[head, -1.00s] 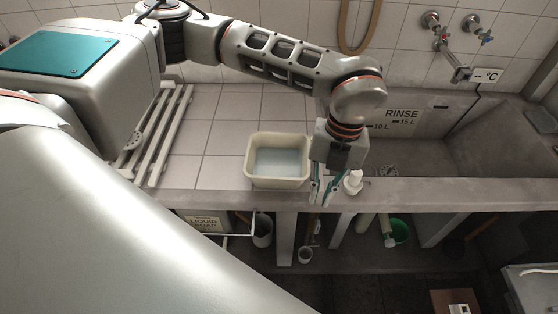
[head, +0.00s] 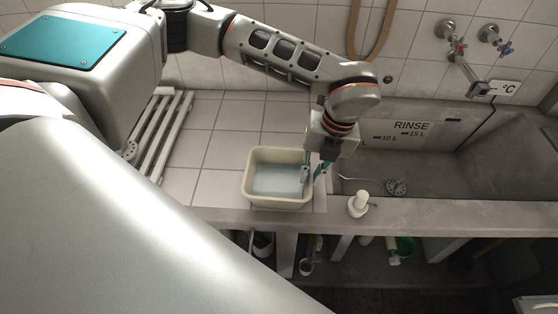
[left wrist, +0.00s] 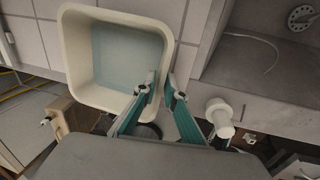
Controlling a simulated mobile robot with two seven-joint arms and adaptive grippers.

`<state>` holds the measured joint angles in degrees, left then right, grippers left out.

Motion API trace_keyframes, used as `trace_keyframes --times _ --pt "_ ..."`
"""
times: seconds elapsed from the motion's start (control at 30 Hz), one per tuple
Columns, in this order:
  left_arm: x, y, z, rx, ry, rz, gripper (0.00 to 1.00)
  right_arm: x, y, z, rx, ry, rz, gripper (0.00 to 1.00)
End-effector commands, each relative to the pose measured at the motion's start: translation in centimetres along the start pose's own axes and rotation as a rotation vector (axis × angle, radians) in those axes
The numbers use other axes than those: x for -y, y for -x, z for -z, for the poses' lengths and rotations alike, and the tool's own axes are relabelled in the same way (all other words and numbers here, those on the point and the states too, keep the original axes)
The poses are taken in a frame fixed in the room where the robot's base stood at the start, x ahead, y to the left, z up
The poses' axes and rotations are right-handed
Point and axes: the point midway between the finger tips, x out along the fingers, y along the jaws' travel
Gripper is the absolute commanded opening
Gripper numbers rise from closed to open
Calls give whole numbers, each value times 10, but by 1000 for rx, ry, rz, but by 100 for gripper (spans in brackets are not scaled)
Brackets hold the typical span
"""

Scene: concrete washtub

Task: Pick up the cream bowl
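The cream bowl (head: 253,177) is a squarish tub with pale bluish water in it, upright on the tiled counter left of the sink. It also fills the upper left of the left wrist view (left wrist: 78,55). My left gripper (head: 314,172) is at the bowl's right side, pointing down, fingers apart. In the left wrist view the left gripper (left wrist: 161,88) has one teal finger over the inside of the bowl and the other outside it, with the right wall between them. I cannot tell whether either finger touches the wall. My right gripper is in neither view.
The concrete sink (head: 425,170) with a drain is further right. A white slatted rack (head: 163,140) lies left of the bowl. Tiles between rack and bowl are clear.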

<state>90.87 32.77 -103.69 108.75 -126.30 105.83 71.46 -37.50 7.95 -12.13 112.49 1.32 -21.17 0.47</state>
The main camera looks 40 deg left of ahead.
Motion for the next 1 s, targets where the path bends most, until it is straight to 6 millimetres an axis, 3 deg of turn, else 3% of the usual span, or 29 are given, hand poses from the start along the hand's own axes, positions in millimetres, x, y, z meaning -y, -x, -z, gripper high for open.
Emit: trace_keyframes --times 0.2,0.3,0.47,0.53,0.57,1.0 --pt "-1 -33 -4 -3 -1 -3 11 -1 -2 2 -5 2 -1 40" --pt "-1 -39 -4 -2 -1 -1 11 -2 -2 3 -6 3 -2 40" --pt "-1 -39 -5 -1 0 -1 11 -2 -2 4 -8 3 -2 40" --pt "-1 -39 -5 -1 0 -1 1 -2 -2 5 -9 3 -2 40" --pt "-1 -39 -5 -1 0 -1 0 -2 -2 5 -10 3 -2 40" --pt "-1 -36 -5 -1 0 0 0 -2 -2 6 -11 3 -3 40"
